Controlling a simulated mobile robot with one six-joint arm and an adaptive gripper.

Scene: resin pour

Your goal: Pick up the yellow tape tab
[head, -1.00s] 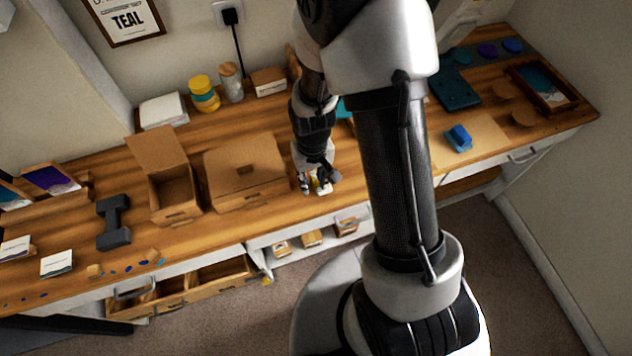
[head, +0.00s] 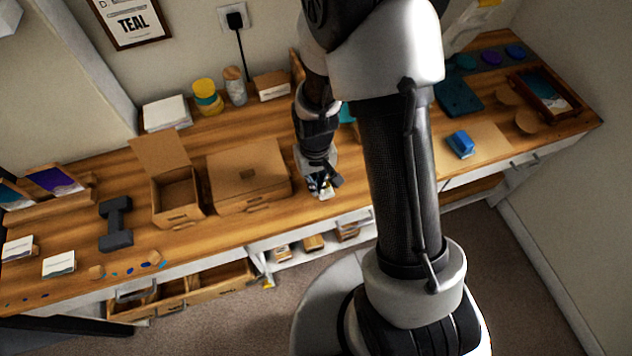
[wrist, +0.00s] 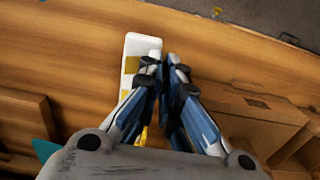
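A white strip (wrist: 142,42) with yellow tape tabs lies on the wooden bench. One yellow tab (wrist: 131,65) shows on its left part in the wrist view, and a bit of yellow shows lower down behind the left finger. My gripper (wrist: 166,65) is over the strip's right side, with its fingers drawn close together and the left one covering part of the strip. Whether a thin tab is between the pads is hidden. In the head view my gripper (head: 322,188) is low at the bench's front edge, and the strip is mostly hidden by it.
A closed cardboard box (head: 248,178) stands just left of my gripper, with an open box (head: 176,195) beyond it. A grey dumbbell-shaped object (head: 116,224) lies farther left. A blue block (head: 461,144) is to the right. An open drawer (head: 225,283) juts out below.

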